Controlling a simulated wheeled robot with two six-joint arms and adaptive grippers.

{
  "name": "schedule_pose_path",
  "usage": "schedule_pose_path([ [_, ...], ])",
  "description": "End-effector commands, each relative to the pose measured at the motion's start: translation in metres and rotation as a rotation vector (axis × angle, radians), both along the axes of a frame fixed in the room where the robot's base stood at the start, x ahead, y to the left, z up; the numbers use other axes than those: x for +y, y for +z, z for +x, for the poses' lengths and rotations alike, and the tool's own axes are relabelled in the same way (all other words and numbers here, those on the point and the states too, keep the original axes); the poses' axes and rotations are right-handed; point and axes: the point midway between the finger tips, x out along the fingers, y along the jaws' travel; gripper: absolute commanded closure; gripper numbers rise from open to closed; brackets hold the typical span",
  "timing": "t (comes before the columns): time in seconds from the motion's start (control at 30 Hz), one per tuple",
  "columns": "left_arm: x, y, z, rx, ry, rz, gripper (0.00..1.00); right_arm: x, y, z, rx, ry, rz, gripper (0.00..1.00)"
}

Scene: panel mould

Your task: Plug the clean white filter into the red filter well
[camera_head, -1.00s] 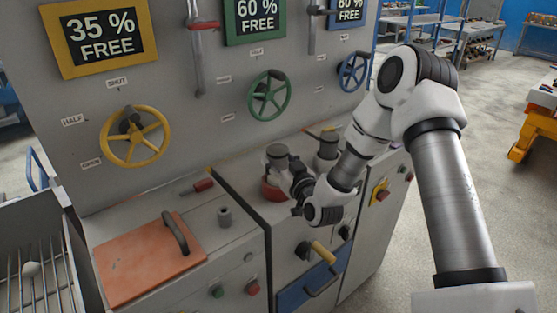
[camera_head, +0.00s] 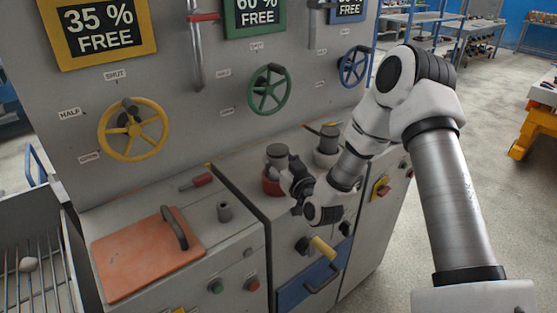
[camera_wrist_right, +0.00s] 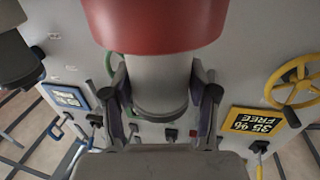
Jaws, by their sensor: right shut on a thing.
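A pale grey-white filter (camera_head: 277,153) stands upright over the red filter well (camera_head: 271,183) on the middle bench. My right gripper (camera_head: 292,170) is shut on the filter from the right side. In the right wrist view the filter body (camera_wrist_right: 158,82) lies between the two fingers. The red well (camera_wrist_right: 155,22) is large at the top edge there and meets the filter's body. The filter's lower end is hidden, so I cannot tell how deep it sits. My left gripper is not in view.
A second well with a filter (camera_head: 326,148) stands to the right, close to my arm. A panel with handwheels (camera_head: 133,130) rises behind.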

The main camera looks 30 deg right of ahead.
Motion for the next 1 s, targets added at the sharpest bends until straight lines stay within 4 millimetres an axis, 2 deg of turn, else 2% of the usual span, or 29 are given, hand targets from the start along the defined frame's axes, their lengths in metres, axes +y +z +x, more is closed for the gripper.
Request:
schedule_pose_path([
  [0.7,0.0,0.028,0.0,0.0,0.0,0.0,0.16,0.0,0.037,0.0,-0.001,0.0,0.0,0.82],
  [1.0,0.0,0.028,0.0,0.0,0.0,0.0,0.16,0.0,0.038,0.0,-0.001,0.0,0.0,0.82],
])
